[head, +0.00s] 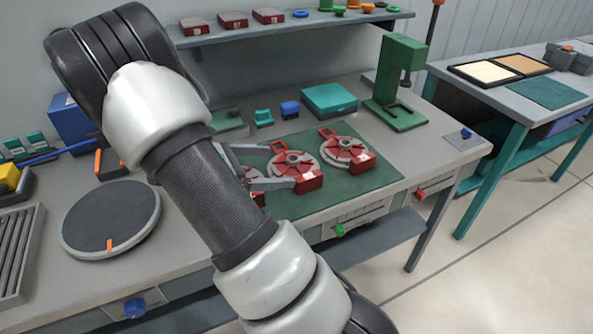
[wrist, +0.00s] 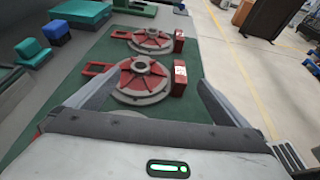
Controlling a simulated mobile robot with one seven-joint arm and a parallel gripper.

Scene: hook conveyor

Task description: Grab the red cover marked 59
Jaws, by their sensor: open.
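Red covers with white labels sit on the wall shelf: a left one (head: 194,26), a middle one (head: 232,20) and a right one (head: 268,16). Their numbers are too small to read surely. On the green mat, a near red-and-grey round unit (head: 293,165) carries a red labelled block (head: 309,181); a farther unit (head: 345,149) has a similar block (head: 362,162). Both units show in the wrist view, near (wrist: 138,82) and far (wrist: 152,38). My gripper (head: 283,166) is open and empty, its fingers spread either side of the near unit in the wrist view (wrist: 157,80).
A green press (head: 400,85) and a teal box (head: 329,101) stand behind the mat (head: 385,181). A dark turntable (head: 110,215) lies at left. My arm hides part of the bench, where a bit of red shows by the lower finger. A second table stands right.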

